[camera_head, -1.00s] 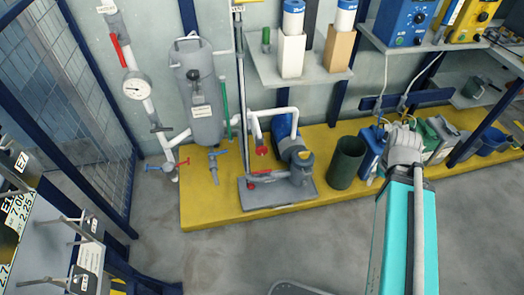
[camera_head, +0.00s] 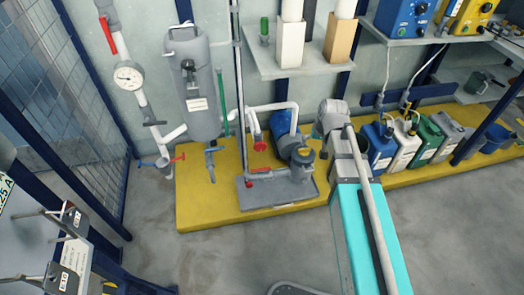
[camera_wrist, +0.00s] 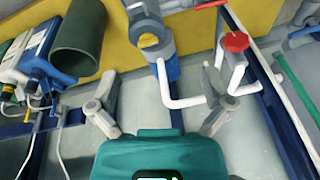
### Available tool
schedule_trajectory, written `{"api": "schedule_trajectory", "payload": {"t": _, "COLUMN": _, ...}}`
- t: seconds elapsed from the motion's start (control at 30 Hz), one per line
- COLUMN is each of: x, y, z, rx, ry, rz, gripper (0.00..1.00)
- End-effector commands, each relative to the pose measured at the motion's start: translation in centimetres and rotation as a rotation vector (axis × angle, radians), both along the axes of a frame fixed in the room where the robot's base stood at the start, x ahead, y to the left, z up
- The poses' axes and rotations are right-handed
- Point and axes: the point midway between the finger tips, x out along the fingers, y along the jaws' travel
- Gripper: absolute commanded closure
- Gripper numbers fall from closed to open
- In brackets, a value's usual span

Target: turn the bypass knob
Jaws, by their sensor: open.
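No label names the bypass knob legibly. A round red knob (camera_head: 260,146) sits on the white pipework beside the pump; it also shows in the wrist view (camera_wrist: 236,41), at upper right. A red-handled valve (camera_head: 178,158) is on the pipe below the gauge, and a blue-handled valve (camera_head: 210,149) is under the grey filter vessel. My gripper (camera_wrist: 160,85) is open and empty in the wrist view, its fingers spread wide, with the red knob beyond the right finger. In the head view my arm hides the fingers.
The pump (camera_head: 300,165) stands on a grey base on the yellow plinth (camera_head: 205,212). White pipe (camera_wrist: 180,102) crosses beyond the fingers. Several canisters (camera_head: 378,150) stand to the right. A shelf (camera_head: 268,68) hangs above.

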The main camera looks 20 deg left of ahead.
Motion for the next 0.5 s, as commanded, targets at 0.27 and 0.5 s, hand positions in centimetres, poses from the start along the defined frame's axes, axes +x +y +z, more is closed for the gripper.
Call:
{"api": "schedule_trajectory", "payload": {"t": 0.27, "x": 2.2, "y": 11.6, "z": -2.4, "rx": 0.078, "ry": -0.078, "rz": 0.133, "gripper": 0.0}}
{"api": "schedule_trajectory", "payload": {"t": 0.5, "x": 2.2, "y": 16.6, "z": -2.9, "rx": 0.117, "ry": -0.108, "rz": 0.186, "gripper": 0.0}}
